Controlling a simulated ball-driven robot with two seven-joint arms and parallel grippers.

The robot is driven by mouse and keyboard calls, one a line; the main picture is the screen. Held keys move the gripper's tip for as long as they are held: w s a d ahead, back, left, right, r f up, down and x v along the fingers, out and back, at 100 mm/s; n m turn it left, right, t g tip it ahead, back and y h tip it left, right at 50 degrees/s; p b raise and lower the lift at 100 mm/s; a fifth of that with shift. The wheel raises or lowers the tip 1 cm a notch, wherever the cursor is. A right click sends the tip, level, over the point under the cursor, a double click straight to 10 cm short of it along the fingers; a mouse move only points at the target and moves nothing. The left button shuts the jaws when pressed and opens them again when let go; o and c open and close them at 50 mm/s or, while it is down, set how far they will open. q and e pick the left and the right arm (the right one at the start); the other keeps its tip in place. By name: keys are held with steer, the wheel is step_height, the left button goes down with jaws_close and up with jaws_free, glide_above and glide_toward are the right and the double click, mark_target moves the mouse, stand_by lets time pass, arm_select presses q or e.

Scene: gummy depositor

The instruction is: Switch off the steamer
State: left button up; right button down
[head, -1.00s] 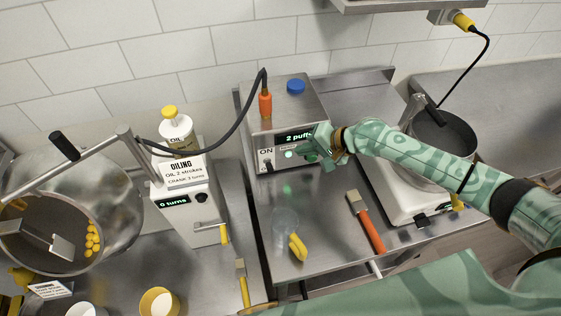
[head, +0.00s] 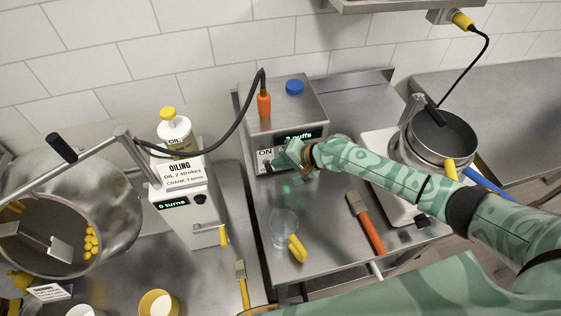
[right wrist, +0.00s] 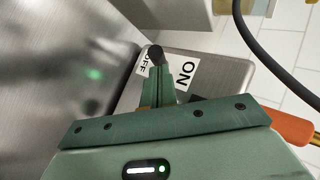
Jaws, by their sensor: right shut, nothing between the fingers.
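The steamer (head: 285,103) is a grey metal box with a blue cap, an orange hose fitting and a lit display that reads puffs. Its front has an ON label (head: 265,154). My right gripper (head: 281,163) is at this front face, shut and empty, and covers part of the panel. In the right wrist view, the black-tipped switch lever (right wrist: 155,53) stands between the OFF label (right wrist: 143,68) and the ON label (right wrist: 186,73). The closed fingertips (right wrist: 160,70) are right at the lever; I cannot tell whether they touch it. My left gripper is out of view.
An oiling box (head: 186,205) with a crank and a steel drum (head: 110,190) stand to the left. A clear cup (head: 284,228), a yellow-handled tool and an orange-handled brush (head: 371,233) lie in front. A pot (head: 441,138) on a white base stands to the right.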

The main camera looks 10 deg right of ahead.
steer(key=shift+s+f+n+t+b, duration=0.3)
steer(key=shift+f+t+b, duration=0.05)
steer(key=shift+t, duration=0.35)
steer(key=f+t+b, duration=0.1)
steer(key=s+f+n+t+b, duration=0.1)
steer(key=b, duration=0.1)
steer(key=shift+s+f+y, duration=0.1)
steer(key=shift+f+y, duration=0.1)
steer(key=shift+y, duration=0.2)
steer(key=shift+f, duration=0.15)
stand_by(0.4)
steer(key=shift+r+p, duration=0.7)
steer(key=shift+r, duration=0.2)
